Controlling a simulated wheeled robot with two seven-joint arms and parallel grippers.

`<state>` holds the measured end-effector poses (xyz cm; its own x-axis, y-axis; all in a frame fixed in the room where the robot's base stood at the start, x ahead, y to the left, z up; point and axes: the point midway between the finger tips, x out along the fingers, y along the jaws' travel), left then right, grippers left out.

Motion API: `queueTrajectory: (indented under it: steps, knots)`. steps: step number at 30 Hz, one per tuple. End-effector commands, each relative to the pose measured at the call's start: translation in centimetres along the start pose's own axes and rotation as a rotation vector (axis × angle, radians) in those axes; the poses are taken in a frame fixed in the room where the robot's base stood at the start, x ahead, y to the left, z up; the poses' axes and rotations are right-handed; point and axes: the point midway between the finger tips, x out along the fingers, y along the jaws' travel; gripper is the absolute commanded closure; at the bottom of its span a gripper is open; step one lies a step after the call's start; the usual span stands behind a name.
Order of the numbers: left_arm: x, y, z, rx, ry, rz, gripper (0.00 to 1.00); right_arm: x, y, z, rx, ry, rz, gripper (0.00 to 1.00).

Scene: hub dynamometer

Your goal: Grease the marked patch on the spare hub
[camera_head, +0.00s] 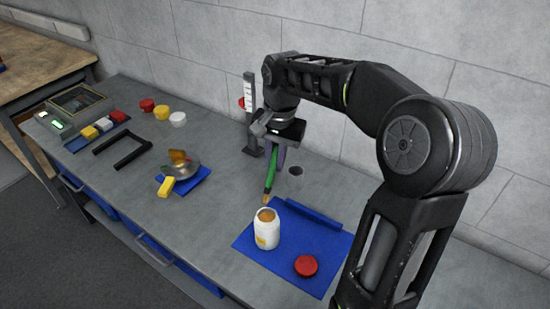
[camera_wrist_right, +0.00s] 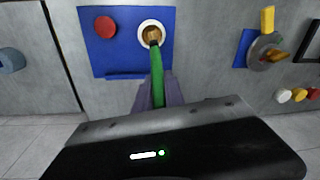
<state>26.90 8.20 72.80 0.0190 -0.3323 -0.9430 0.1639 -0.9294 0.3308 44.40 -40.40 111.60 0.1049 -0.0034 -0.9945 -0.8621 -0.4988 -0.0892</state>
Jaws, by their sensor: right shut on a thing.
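My right gripper (camera_head: 275,158) is shut on a brush with a green handle (camera_head: 270,178), bristles pointing down. The open white jar (camera_head: 267,238) with brown grease stands on a blue mat (camera_head: 318,262). The brush tip is just above or behind the jar's mouth; in the right wrist view the brush (camera_wrist_right: 157,75) overlaps the jar's rim (camera_wrist_right: 142,32). The spare hub appears to be the round metal piece (camera_head: 187,172) on a small blue pad, with a brass part on top and a yellow block (camera_head: 166,187) at its edge. I cannot make out a marked patch. My left gripper is not in view.
A red lid (camera_head: 306,266) lies on the mat beside the jar. A black handle frame (camera_head: 123,150), coloured caps (camera_head: 162,112) and a device with a screen (camera_head: 78,101) are on the left of the bench. A scaled post (camera_head: 250,110) stands behind the gripper.

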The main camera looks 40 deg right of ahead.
Motion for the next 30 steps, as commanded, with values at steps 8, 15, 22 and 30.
queueTrajectory:
  steps: [8,15,22,30]
  knots:
    - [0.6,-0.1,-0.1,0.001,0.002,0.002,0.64,1.0,0.1,0.1,-0.002,0.0,0.001,1.0]
    - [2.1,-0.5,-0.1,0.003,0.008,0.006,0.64,3.3,0.3,0.2,-0.003,0.0,0.002,1.0]
    - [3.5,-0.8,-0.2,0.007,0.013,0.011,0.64,5.4,0.5,0.3,-0.003,0.001,0.001,1.0]
    - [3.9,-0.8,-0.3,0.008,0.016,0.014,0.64,6.1,0.5,0.4,-0.003,0.001,0.001,1.0]
